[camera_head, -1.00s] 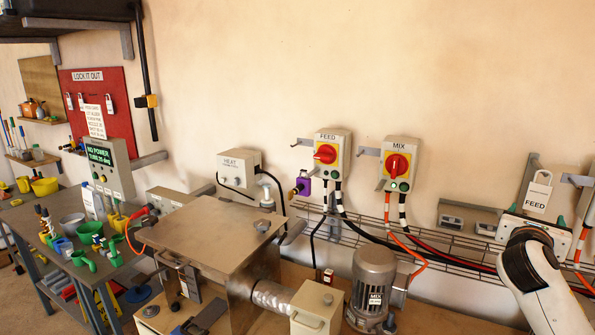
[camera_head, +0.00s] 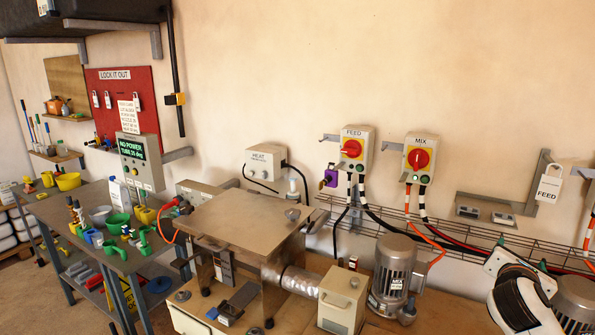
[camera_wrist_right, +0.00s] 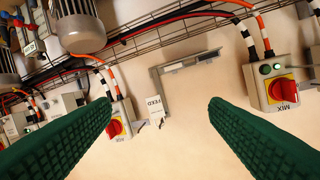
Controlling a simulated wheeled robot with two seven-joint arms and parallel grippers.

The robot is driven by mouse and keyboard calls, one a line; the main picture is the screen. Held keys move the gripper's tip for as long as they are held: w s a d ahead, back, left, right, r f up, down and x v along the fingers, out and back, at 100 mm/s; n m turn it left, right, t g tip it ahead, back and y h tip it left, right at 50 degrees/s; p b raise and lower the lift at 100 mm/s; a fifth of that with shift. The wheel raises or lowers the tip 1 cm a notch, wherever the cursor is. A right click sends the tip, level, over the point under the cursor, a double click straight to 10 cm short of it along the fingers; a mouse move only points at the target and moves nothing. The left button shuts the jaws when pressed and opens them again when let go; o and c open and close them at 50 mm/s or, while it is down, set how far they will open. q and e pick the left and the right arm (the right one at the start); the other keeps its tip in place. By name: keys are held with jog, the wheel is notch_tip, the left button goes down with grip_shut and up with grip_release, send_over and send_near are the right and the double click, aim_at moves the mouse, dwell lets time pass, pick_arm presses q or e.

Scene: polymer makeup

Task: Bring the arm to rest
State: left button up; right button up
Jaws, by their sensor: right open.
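My right arm comes in at the lower right of the head view. Its white and black wrist end and the gripper base (camera_head: 515,262) show low in front of the wall, with the fingers hard to make out there. In the right wrist view my right gripper (camera_wrist_right: 161,108) has its two green ribbed fingers spread wide, with nothing held between them. A white padlock with a FEED tag (camera_head: 549,187) hangs from a grey wall bracket, above and apart from the gripper. It also shows beyond the gap between the fingers in the right wrist view (camera_wrist_right: 155,107). My left gripper is not in view.
The FEED switch box (camera_head: 352,151) and MIX switch box (camera_head: 419,159) are on the wall, left of my arm. A wire cable tray (camera_head: 460,235) runs below them. Motors (camera_head: 391,275) and a metal tank (camera_head: 240,225) stand beneath. The upper wall is clear.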

jog(key=s+a+f+m+g+y, duration=0.25)
jog(key=s+a+f+m, duration=0.35)
jog(key=f, duration=0.4)
jog(key=s+a+f+m+g+y, duration=0.2)
jog(key=s+a+f+m+y, duration=0.15)
jog(key=s+a+f, duration=0.55)
jog(key=s+a+f+m+g+y, duration=0.2)
jog(key=s+a+f+m, duration=0.3)
jog(key=s+m, duration=0.3)
jog(key=s+a+f+m+g+y, duration=0.35)
jog(key=s+m, duration=0.25)
jog(key=s, duration=0.5)
notch_tip(320, 180, down, 34)
jog(key=h+b, duration=0.1)
jog(key=b, duration=0.5)
pick_arm(q)
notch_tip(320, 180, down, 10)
jog(key=b, duration=0.4)
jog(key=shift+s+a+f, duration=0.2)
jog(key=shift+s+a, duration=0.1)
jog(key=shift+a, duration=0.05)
pick_arm(e)
jog(key=s+d+f+n+g, duration=0.1)
jog(key=s+d+f, duration=0.1)
jog(key=s+f, duration=1.4)
notch_tip(320, 180, down, 3)
jog(key=shift+s+d+f+g, duration=0.15)
jog(key=shift+s+g, duration=0.15)
jog(key=shift+s, duration=0.1)
